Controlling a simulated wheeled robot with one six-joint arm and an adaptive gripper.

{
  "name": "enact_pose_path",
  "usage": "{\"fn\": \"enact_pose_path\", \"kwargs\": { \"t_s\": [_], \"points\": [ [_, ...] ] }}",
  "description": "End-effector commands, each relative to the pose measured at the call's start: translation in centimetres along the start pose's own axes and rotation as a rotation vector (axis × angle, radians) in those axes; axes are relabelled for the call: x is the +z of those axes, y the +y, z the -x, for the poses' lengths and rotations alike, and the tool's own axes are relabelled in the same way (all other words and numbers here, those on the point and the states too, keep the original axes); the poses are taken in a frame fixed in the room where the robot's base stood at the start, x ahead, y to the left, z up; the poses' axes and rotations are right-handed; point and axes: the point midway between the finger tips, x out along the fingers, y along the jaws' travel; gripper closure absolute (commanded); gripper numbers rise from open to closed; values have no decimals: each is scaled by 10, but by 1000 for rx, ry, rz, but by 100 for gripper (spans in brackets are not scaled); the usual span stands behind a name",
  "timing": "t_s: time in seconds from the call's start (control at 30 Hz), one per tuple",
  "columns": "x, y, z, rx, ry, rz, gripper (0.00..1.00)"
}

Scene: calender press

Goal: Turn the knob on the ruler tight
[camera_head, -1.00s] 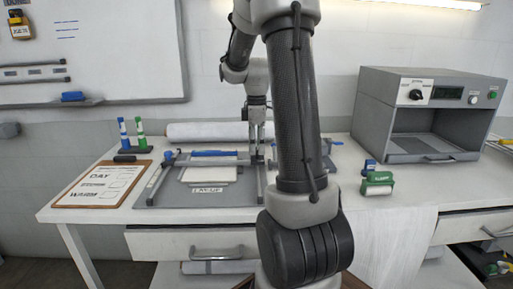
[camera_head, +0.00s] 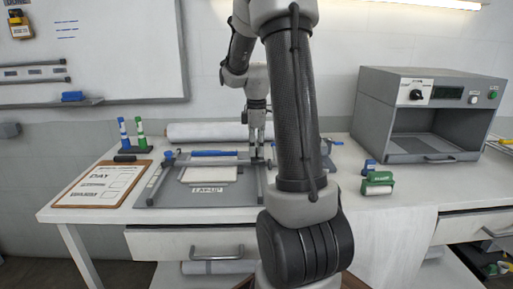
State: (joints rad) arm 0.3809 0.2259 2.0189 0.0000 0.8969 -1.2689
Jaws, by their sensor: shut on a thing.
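The ruler (camera_head: 215,161) is a grey bar lying across the lay-up board (camera_head: 150,200) on the table. A blue knob (camera_head: 168,155) shows at its left end. My gripper (camera_head: 257,156) points down at the ruler's right end, with its fingers shut on the knob there. That knob is small and mostly hidden by the fingers. A pale sheet (camera_head: 208,174) lies on the board just in front of the ruler, and a blue strip (camera_head: 213,153) lies behind it.
A clipboard (camera_head: 103,184) lies left of the board, with blue and green markers (camera_head: 140,132) behind it. A white roll (camera_head: 205,131) lies at the back.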

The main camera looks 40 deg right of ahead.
Motion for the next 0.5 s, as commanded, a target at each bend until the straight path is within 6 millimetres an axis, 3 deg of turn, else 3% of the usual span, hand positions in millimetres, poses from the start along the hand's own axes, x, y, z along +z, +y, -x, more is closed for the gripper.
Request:
{"fn": "enact_pose_path", "kwargs": {
  "t_s": [0.5],
  "points": [
    [0,2,0,1,0,-384,95]
  ]
}}
